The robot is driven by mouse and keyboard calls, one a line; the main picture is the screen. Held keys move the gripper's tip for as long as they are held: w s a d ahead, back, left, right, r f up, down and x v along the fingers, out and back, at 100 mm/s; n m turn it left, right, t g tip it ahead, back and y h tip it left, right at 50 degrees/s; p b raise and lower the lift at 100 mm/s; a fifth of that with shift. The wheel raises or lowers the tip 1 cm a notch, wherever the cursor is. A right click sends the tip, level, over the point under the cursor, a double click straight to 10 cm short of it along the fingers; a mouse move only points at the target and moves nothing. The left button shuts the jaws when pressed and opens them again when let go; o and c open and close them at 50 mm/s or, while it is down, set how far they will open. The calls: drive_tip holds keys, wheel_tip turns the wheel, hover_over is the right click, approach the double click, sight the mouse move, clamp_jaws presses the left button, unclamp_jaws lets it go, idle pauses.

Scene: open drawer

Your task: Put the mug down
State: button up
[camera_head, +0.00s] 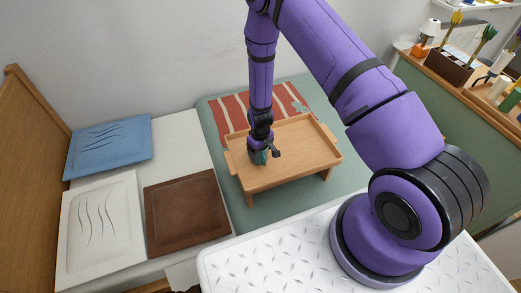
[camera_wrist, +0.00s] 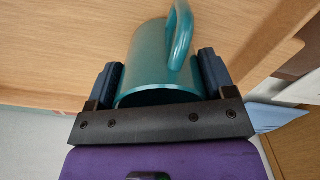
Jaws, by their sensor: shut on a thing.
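A teal mug (camera_wrist: 148,65) is between the two dark fingers of my gripper (camera_wrist: 160,75) in the wrist view, with its handle at the upper right. In the head view the mug (camera_head: 258,157) is small and partly hidden by my gripper (camera_head: 262,148). My gripper is shut on the mug, over the left part of a wooden tray table (camera_head: 296,160) with short legs and a raised rim. I cannot tell whether the mug's base touches the tray surface.
The tray stands on a green surface with a red striped cloth (camera_head: 236,106) behind it. Blue (camera_head: 108,146), white (camera_head: 98,225) and brown (camera_head: 185,210) panels lie to the left. A cluttered counter (camera_head: 460,92) is at the right. The tray's right part is bare.

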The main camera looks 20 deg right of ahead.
drive_tip(key=o, duration=1.1)
drive_tip(key=shift+c, duration=0.2)
